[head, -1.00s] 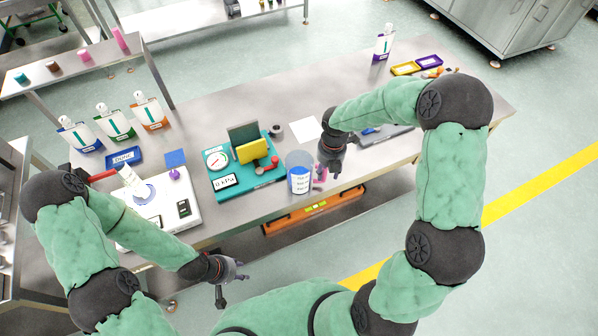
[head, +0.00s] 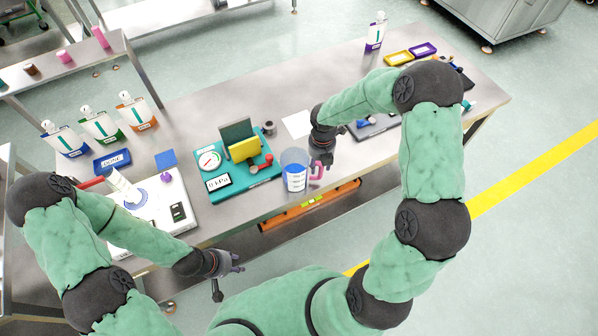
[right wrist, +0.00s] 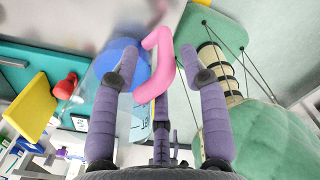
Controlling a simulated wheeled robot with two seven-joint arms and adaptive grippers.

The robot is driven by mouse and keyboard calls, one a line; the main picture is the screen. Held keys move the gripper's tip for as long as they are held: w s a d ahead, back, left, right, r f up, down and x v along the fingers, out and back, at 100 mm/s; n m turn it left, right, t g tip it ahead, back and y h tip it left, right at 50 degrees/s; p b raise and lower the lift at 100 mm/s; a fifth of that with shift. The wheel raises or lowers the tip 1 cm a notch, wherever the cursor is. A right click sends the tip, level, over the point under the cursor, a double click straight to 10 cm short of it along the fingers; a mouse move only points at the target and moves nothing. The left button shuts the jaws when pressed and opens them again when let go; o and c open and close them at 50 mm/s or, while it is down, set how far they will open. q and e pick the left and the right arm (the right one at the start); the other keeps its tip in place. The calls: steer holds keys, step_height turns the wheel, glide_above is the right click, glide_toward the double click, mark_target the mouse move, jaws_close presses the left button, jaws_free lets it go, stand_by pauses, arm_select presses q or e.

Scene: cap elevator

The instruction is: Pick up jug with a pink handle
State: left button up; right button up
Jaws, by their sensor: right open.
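The jug (head: 294,171) is clear with blue contents and a white label, standing upright at the front edge of the table in the head view. Its pink handle (head: 317,171) faces right, towards my right gripper (head: 322,167). In the right wrist view the jug (right wrist: 135,100) is at the left, and the pink handle (right wrist: 156,64) lies between the open fingers of my right gripper (right wrist: 157,70). I cannot tell whether a finger touches the jug. My left gripper (head: 228,264) hangs in front of the table, away from the jug; its fingers look apart and empty.
A teal device (head: 238,165) with a gauge and a yellow part stands left of the jug. A white device (head: 150,212) is further left. A white sheet (head: 298,124) lies behind the jug. An orange level (head: 311,206) is below the table's front edge.

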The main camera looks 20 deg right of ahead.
mark_target(321, 171)
steer(key=f, duration=0.3)
steer(key=f+b, duration=0.1)
steer(key=f, duration=0.1)
steer(key=shift+s+d, duration=0.15)
steer(key=shift+d, duration=0.2)
jaws_close()
